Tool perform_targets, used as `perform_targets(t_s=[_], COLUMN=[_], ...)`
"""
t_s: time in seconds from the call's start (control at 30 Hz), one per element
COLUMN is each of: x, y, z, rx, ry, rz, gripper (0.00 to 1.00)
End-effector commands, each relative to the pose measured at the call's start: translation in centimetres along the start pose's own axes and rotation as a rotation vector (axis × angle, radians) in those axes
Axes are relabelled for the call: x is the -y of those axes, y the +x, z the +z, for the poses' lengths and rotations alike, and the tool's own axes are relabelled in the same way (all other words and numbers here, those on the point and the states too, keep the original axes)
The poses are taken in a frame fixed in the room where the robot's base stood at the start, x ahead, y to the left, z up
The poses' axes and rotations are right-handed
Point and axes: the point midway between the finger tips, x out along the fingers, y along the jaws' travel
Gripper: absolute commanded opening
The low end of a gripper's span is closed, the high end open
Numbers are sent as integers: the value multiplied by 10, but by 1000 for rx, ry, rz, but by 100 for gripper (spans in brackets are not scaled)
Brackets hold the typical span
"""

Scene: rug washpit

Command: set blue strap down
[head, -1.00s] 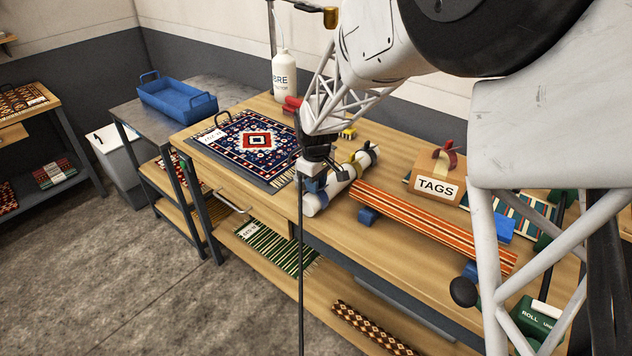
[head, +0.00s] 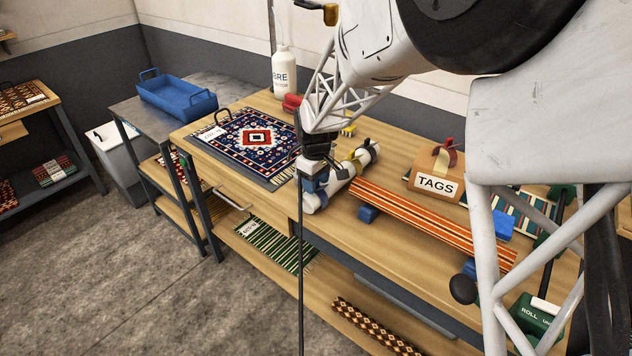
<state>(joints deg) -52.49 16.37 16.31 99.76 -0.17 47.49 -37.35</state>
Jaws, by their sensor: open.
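My gripper (head: 314,174) points down at the near left end of a white roll (head: 341,179) on the wooden workbench (head: 405,222). A blue strap (head: 313,186) shows right under the gripper, at that end of the roll. The jaws are open, but the fingertips are small and partly hidden. I cannot tell whether they touch the strap, or how far it wraps the roll. A yellow strap (head: 355,157) is at the roll's far end.
A patterned blue and red rug (head: 240,145) lies left of the roll. A TAGS box (head: 437,184) stands behind. A blue tray (head: 176,98) sits on the grey side table.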

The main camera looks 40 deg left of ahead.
Motion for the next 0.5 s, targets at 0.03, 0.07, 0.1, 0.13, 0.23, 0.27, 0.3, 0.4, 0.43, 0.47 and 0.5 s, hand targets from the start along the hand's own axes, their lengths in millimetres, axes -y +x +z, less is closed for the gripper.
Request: perform_targets(t_s=[0.03,0.07,0.1,0.13,0.23,0.27,0.3,0.4,0.43,0.47,0.5], x=[0,0,0,0,0,0,0,0,0,0,0], y=[-3,-5,-8,-11,-24,-28,-34,-49,-54,-60,-66], z=[0,0,0,0,0,0,0,0,0,0,0], rx=[-1,-1,-1,-2,-2,-2,-3,-2,-2,-3,-3], ry=[0,0,0,0,0,0,0,0,0,0,0], rz=[1,1,1,1,2,2,2,2,2,2,2], gripper=[50,50,50,50,50,50,50,50,50,50,50])
